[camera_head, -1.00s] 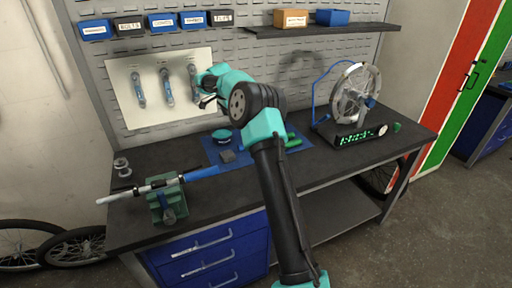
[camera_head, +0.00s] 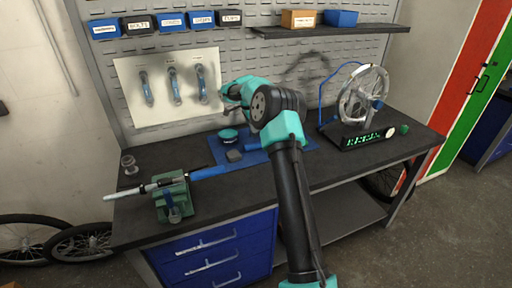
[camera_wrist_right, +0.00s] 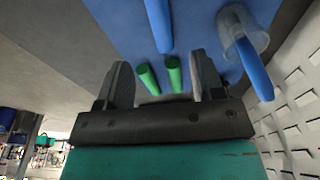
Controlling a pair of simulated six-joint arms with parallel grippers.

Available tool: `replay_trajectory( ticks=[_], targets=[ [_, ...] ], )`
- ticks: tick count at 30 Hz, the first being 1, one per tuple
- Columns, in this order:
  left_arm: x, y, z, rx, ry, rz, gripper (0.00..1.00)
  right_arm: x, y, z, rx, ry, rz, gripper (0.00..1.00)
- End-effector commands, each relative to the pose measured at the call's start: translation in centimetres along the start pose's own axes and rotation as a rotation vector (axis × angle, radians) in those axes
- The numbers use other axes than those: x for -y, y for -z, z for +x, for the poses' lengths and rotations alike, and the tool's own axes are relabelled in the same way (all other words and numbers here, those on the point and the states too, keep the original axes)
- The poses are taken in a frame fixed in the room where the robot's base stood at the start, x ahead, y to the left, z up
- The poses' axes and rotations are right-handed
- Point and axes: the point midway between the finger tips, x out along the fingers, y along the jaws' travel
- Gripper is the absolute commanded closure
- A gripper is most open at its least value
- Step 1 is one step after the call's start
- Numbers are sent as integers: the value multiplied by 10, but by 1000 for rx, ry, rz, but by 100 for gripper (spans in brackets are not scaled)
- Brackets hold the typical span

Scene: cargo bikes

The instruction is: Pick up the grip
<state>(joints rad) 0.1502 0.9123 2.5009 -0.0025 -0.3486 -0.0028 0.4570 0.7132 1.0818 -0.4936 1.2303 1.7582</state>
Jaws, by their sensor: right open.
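Two green grips show in the right wrist view, a left one (camera_wrist_right: 148,78) and a right one (camera_wrist_right: 174,74). They lie side by side at the blue mat (camera_wrist_right: 200,30), beyond and between my fingers. In the head view my arm hides them. My right gripper (camera_wrist_right: 162,82) is open, with one dark finger on each side of the grips and nothing held. In the head view the right gripper (camera_head: 226,101) is above the back of the workbench, in front of the pegboard; its fingers are small there. My left gripper is not in view.
A blue tube (camera_wrist_right: 158,22) and a clear cup (camera_wrist_right: 238,28) with a blue-handled item are near the grips. A green vise (camera_head: 172,201) clamps a tube at the bench's left. A wheel stand (camera_head: 362,136) stands at the right. A shelf (camera_head: 340,31) overhangs the back.

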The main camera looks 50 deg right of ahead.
Motion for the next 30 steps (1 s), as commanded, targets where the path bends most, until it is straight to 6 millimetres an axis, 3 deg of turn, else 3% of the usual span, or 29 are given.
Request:
replay_trajectory(
  ticks=[10, 24, 30],
  targets=[
    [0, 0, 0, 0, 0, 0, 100, 0, 0, 55, 0, -2, -1, 38],
    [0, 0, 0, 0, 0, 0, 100, 0, 0, 64, 0, -1, -1, 38],
    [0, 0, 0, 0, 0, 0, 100, -1, 1, 85, 0, -3, 0, 38]
  ],
)
